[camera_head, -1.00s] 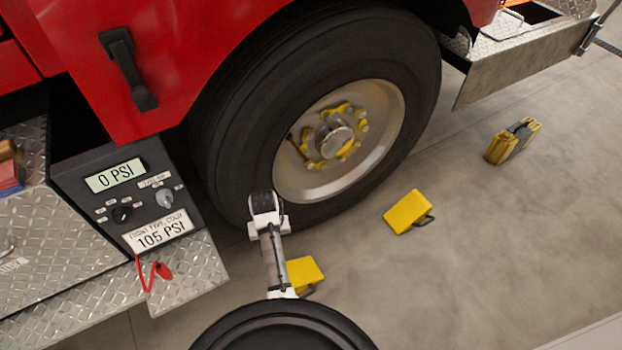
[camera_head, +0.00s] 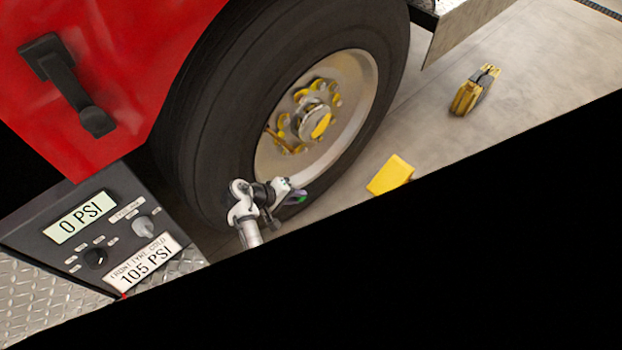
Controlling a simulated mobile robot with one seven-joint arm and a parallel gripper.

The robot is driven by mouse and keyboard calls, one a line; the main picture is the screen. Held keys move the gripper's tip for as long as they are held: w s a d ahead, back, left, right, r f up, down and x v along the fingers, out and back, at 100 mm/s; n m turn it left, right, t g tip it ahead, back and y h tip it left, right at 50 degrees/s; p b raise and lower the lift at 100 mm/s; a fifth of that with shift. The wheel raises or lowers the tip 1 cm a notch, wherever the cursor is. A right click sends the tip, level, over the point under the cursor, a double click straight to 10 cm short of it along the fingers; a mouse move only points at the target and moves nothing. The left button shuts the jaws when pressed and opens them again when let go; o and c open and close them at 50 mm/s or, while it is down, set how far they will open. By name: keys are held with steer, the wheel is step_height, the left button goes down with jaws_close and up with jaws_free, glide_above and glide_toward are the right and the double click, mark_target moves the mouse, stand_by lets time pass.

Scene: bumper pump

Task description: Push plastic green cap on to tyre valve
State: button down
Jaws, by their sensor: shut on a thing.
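My gripper (camera_head: 296,197) is in front of the lower edge of the wheel, its jaws pointing right. The tyre (camera_head: 215,130) is large and black, around a pale rim (camera_head: 345,110) with a yellow-marked hub (camera_head: 312,122). The tyre valve cannot be made out for sure; a thin dark stem-like line shows left of the hub. The cap is apart from the hub, below it.
A dark panel (camera_head: 60,258) reading 0 PSI and 105 PSI stands at left, below red bodywork (camera_head: 120,60). A yellow chock (camera_head: 390,175) and a yellow-and-black case (camera_head: 474,90) lie on the floor at right. Solid black hides the lower right.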

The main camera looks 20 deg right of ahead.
steer(key=s+d+r+n+t+h+b, duration=0.1)
steer(key=d+r+n+t+h+b, duration=0.15)
steer(key=d+r+t+h, duration=0.4)
steer(key=w+a+r+g+b, duration=0.1)
steer(key=w+a+r, duration=0.1)
steer(key=w, duration=0.4)
steer(key=shift+a+h, duration=0.35)
steer(key=shift+a, duration=0.55)
steer(key=shift+r+n, duration=0.1)
steer(key=shift+n, duration=0.15)
steer(key=shift+w+a+b, duration=0.3)
steer(key=shift+w+b, duration=0.35)
steer(key=shift+b, duration=0.05)
stand_by(1.2)
steer(key=c, duration=1.2)
jaws_free()
